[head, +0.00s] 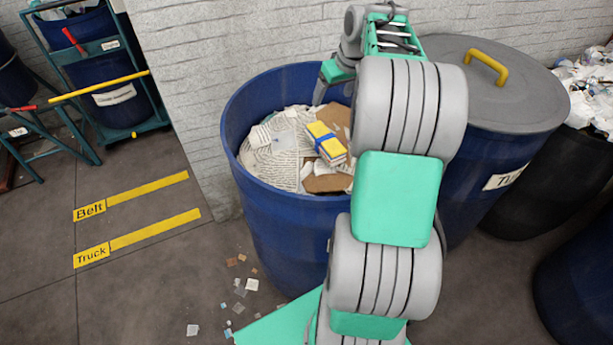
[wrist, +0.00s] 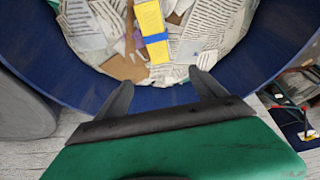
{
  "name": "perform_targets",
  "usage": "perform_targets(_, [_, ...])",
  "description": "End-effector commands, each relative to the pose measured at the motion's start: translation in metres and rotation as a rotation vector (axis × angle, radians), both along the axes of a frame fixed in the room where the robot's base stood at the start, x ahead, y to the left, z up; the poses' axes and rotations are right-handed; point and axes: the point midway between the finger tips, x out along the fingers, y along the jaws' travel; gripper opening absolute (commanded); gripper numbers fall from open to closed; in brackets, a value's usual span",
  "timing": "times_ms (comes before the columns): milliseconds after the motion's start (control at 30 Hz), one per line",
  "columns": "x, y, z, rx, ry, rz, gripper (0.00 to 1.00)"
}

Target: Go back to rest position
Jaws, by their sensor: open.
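My gripper (wrist: 161,88) shows in the wrist view with its two dark fingers apart and nothing between them. It is over the rim of a blue barrel (head: 285,225), whose inner wall also shows in the wrist view (wrist: 90,85). In the head view my arm rises in front of the barrel and hides its right side. A yellow bundle with a blue band (head: 326,140) lies on paper and cardboard in the barrel. It also shows beyond the fingertips in the wrist view (wrist: 151,22), apart from them.
A lidded blue barrel (head: 495,150) with a yellow handle stands to the right. A dark bin of crumpled waste (head: 560,165) is beyond it. A brick wall (head: 200,70) is close behind. Small scraps (head: 240,290) lie on the floor. Open floor with yellow lines (head: 150,235) is left.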

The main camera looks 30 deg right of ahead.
Motion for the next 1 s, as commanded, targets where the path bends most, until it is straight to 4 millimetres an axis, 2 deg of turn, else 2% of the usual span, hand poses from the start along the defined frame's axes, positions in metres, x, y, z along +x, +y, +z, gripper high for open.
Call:
perform_targets(33, [-0.003,-0.001,0.008,-0.001,-0.001,-0.001,0.8])
perform_targets(167, [-0.008,0.0,0.018,0.001,0.001,-0.001,0.8])
perform_targets(500, [-0.008,0.001,0.019,0.001,0.001,0.0,0.8])
perform_targets(567, [-0.008,0.008,0.021,0.001,0.001,0.003,0.8])
perform_targets(667, [-0.014,0.048,0.027,0.007,0.011,0.012,0.8])
perform_targets(767, [-0.036,0.12,0.031,0.016,0.03,0.024,0.8])
perform_targets(800, [-0.053,0.152,0.03,0.018,0.04,0.027,0.8])
perform_targets(867, [-0.083,0.196,0.024,0.019,0.056,0.031,0.8])
perform_targets(900, [-0.106,0.22,0.018,0.018,0.067,0.032,0.8])
perform_targets(1000, [-0.158,0.26,-0.003,0.012,0.089,0.032,0.8])
